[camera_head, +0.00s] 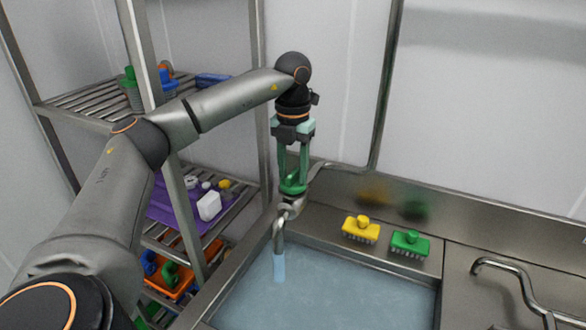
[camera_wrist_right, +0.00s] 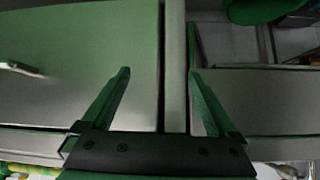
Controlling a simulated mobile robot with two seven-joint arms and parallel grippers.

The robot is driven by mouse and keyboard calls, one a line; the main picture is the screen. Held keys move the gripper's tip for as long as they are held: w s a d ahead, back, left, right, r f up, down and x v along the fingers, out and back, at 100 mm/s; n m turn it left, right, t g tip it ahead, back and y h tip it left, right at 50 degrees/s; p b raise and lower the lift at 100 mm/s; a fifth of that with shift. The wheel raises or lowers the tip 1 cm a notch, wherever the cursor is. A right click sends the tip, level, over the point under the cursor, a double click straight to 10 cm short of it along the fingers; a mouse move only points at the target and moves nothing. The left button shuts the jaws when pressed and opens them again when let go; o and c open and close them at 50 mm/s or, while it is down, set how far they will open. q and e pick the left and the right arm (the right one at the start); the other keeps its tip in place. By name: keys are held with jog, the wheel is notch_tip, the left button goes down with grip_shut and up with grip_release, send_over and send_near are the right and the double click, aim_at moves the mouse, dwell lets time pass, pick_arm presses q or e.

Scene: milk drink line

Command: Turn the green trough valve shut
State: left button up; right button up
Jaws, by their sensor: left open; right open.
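The green trough valve (camera_head: 292,187) sits on top of the metal tap (camera_head: 280,230) at the back left of the trough. Water (camera_head: 279,266) runs from the tap's spout into the trough. My left gripper (camera_head: 294,178) points down at the valve, its open fingers on either side of the green handle. I cannot tell whether the fingers touch it. My right gripper (camera_wrist_right: 158,75) shows only in the right wrist view, open and empty, in front of grey metal panels (camera_wrist_right: 80,65).
The trough (camera_head: 330,295) is filled with water. A yellow brush (camera_head: 361,231) and a green brush (camera_head: 409,244) stand on its back ledge. A metal shelf rack (camera_head: 182,215) with several items stands at the left, behind my left arm.

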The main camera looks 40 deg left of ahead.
pick_arm(q)
grip_shut()
dwell(0.3)
dwell(0.3)
